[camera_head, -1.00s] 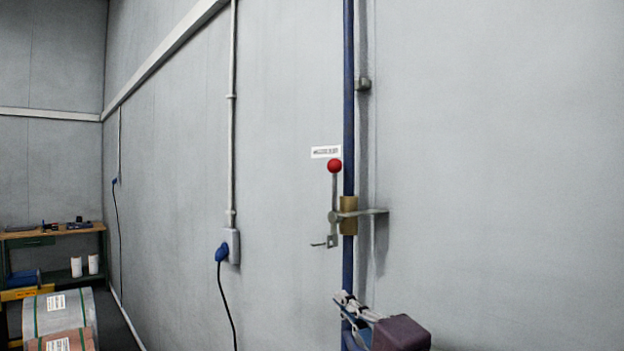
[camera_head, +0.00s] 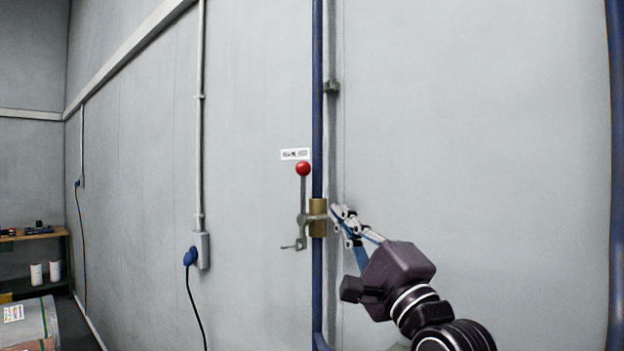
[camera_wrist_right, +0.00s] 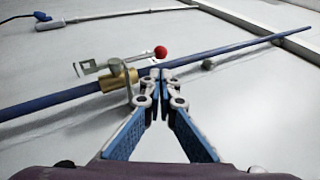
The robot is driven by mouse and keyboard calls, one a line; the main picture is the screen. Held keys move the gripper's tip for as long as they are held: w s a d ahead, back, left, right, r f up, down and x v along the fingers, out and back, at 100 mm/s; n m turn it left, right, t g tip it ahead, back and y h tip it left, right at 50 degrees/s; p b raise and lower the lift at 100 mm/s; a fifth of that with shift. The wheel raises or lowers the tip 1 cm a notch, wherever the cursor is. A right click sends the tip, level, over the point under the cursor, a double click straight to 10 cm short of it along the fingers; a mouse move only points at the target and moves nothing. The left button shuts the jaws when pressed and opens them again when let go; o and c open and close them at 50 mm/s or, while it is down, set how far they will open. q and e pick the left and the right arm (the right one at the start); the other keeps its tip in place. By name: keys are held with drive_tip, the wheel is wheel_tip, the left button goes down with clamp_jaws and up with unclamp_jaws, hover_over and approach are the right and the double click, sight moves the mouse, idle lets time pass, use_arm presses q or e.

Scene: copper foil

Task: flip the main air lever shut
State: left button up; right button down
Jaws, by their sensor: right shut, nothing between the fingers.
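The main air lever (camera_head: 303,195) is a grey handle with a red ball (camera_head: 303,169) on top. It stands upright along a vertical blue pipe (camera_head: 317,110), at a brass valve body (camera_head: 318,217). In the right wrist view the red ball (camera_wrist_right: 160,52) and brass valve (camera_wrist_right: 118,78) show beyond the fingers. My right gripper (camera_head: 338,212) is shut and empty, just right of the valve in the head view. Its fingertips (camera_wrist_right: 155,76) overlap the pipe in the wrist view; I cannot tell whether they touch it. My left gripper is not in view.
A small white label (camera_head: 295,154) is on the wall above the ball. A grey socket box (camera_head: 203,250) with a blue plug (camera_head: 190,256) and hanging black cable is to the left. A workbench (camera_head: 35,236) stands far left. The wall on the right is bare.

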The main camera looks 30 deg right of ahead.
sight(307, 173)
drive_tip(key=p+x, duration=0.5)
drive_tip(key=x, duration=0.6)
drive_tip(key=shift+w+r+p, duration=0.25)
drive_tip(key=shift+p, duration=0.15)
drive_tip(key=shift+w+d+r+p, duration=0.1)
drive_tip(key=shift+w+r+p, duration=0.2)
drive_tip(key=shift+w, duration=0.35)
drive_tip(key=shift+f, duration=0.1)
